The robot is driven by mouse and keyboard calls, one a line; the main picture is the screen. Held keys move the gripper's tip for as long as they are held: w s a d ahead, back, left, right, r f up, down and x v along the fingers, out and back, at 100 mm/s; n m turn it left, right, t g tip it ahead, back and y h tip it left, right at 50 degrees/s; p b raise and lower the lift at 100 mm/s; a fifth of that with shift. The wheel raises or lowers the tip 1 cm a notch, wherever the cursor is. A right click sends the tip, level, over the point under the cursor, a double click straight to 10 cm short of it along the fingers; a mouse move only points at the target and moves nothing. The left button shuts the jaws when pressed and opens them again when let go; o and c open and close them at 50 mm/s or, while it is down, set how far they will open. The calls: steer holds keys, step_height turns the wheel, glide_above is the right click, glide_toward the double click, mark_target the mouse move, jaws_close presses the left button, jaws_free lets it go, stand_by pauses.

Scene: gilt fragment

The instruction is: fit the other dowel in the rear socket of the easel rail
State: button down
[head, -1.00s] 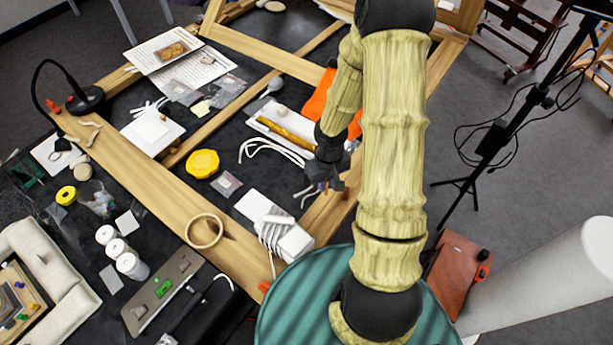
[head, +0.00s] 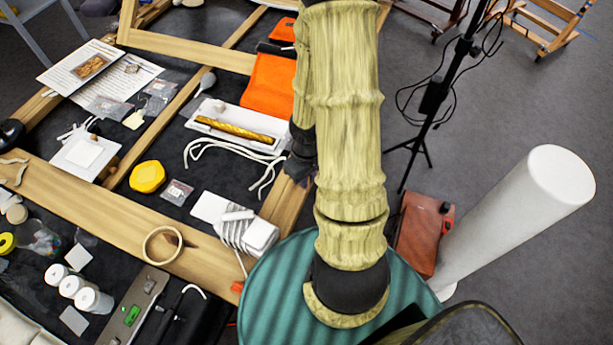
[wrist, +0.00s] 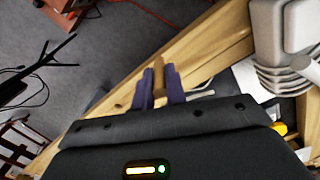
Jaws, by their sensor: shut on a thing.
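My gripper (wrist: 160,85) has two purple fingers, shut on a slim brown wooden dowel (wrist: 159,76) that stands between them. In the wrist view a pale wooden beam (wrist: 215,45), which looks like the easel rail, runs diagonally behind the fingers. I cannot tell which socket that is, or whether the dowel touches the beam. In the head view my arm hides the fingers and the dowel. Part of a wooden beam (head: 287,203) shows just left of my arm there.
An orange cloth (head: 270,85) and a white tray with a gilt strip (head: 234,130) lie left of my arm. A white cord bundle (head: 240,232) and a wooden ring (head: 162,245) lie nearer. A white cylinder (head: 560,180) and a red case (head: 424,232) are right.

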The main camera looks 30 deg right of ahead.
steer(key=shift+w+r, duration=0.1)
steer(key=w+a+r+n+p, duration=0.1)
steer(key=w+a+r+p, duration=0.1)
steer(key=w+a+p, duration=0.2)
steer(key=w+a+r+n+p, duration=0.2)
steer(key=w+a+p, duration=0.3)
steer(key=w, duration=0.5)
steer(key=shift+w+a+r+n, duration=0.2)
steer(key=shift+a+r+n, duration=0.1)
steer(key=shift+a, duration=0.5)
